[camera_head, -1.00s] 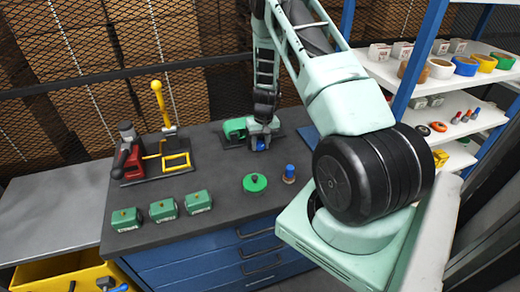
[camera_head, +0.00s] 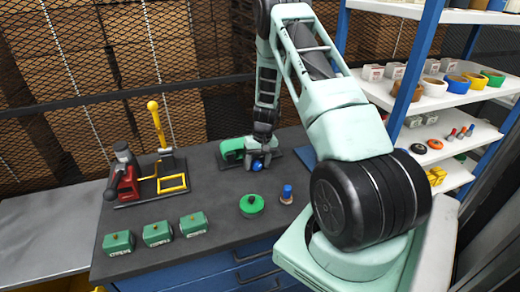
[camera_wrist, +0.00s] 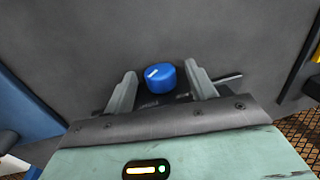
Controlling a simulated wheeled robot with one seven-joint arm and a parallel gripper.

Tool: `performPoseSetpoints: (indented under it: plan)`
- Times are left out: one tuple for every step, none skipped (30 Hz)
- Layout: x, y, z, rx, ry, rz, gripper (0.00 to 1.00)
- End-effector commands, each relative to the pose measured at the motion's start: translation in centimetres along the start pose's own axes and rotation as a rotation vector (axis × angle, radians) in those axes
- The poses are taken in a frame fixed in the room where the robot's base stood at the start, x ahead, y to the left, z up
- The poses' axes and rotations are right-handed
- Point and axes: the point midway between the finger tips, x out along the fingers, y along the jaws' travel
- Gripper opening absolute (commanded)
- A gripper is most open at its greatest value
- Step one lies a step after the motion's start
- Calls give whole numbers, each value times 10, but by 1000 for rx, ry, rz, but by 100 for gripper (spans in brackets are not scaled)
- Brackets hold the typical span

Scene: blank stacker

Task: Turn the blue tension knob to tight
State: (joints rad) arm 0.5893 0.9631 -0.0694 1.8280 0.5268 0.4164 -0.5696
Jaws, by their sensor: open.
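The blue tension knob (camera_wrist: 161,77) sits between the two open fingers of my gripper (camera_wrist: 160,88) in the wrist view, apart from both. A short white mark shows on the knob's face, towards its upper left in that view. In the head view the knob (camera_head: 257,166) shows just below my gripper (camera_head: 257,160), in front of the green machine (camera_head: 232,149) on the dark bench. The machine's body and base are partly hidden by my gripper and arm.
A green disc with a knob (camera_head: 252,205) and a blue-topped peg (camera_head: 287,194) stand nearer on the bench (camera_head: 215,188). Several green blocks (camera_head: 157,233) line the front left. A red tool (camera_head: 124,174) and a yellow-levered device (camera_head: 171,180) stand behind them. Shelves (camera_head: 460,97) rise at the right.

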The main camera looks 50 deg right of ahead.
Motion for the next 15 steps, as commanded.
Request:
performPoseSetpoints:
  plan:
    - [-5,0,-1,0,4,1,56]
    - [-9,0,-1,0,4,1,56]
    - [-15,0,-1,0,5,1,56]
    - [-20,0,-1,-1,5,1,56]
    - [-26,0,-1,-2,6,2,56]
    - [-34,0,-2,-1,7,1,56]
    - [-41,0,-2,-1,8,1,56]
    - [-48,0,-2,-1,7,1,56]
    - [-57,1,-1,-1,7,2,56]
    - [-65,1,-1,-1,7,1,56]
    - [-72,1,-1,-1,7,1,56]
    - [-81,0,-1,-2,6,1,56]
    - [-89,0,-1,-2,7,1,56]
    - [-96,0,-1,-1,7,1,56]
    - [-105,0,-1,-1,6,1,56]
